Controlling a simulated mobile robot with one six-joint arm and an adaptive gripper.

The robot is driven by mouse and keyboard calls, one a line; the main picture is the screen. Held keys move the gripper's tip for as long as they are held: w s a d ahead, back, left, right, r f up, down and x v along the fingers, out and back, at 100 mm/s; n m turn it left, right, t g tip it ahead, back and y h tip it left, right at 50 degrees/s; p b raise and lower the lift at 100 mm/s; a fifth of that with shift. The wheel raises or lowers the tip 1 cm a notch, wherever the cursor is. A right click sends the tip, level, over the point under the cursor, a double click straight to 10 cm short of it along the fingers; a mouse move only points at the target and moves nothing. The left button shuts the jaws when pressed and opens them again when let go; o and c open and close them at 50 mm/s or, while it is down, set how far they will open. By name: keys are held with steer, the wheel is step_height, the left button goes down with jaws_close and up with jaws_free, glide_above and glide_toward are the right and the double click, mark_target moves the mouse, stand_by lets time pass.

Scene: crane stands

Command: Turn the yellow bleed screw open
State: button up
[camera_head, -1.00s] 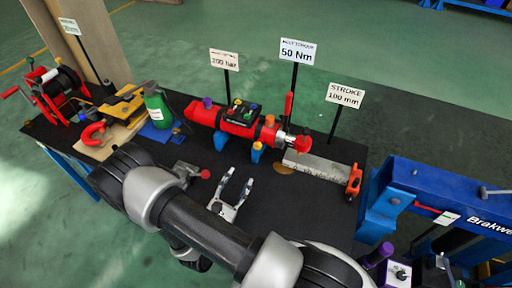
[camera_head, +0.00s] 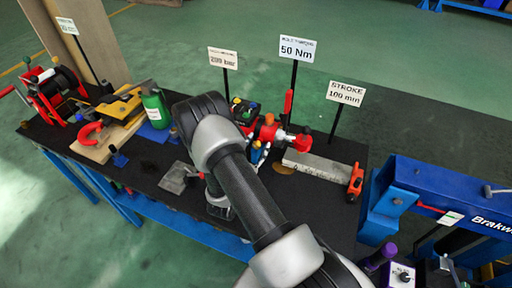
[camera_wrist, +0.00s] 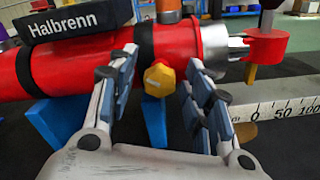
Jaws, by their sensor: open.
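The yellow bleed screw (camera_wrist: 159,77) is a faceted knob on the near side of the red cylinder (camera_wrist: 65,65), just left of its end collar, in the wrist view. My gripper (camera_wrist: 161,63) is open, with one finger to the left of the screw and one to the right. Gaps show on both sides, so neither finger visibly touches it. The fingers point toward the cylinder. In the head view my arm hides much of the cylinder and most of my gripper; the cylinder's right end (camera_head: 268,131) shows past the arm.
Blue supports (camera_wrist: 60,122) stand under the cylinder. An orange knob (camera_wrist: 168,12) sits on top, close behind the screw. A scale bar (camera_wrist: 285,108) lies to the right, below the red rod end (camera_wrist: 267,45).

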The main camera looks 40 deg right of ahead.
steer(key=shift+c, duration=0.2)
steer(key=c, duration=1)
steer(key=n, duration=0.4)
steer(key=shift+n, duration=0.4)
steer(key=shift+c, duration=0.2)
steer(key=o, duration=1.1)
steer(key=v, duration=1.2)
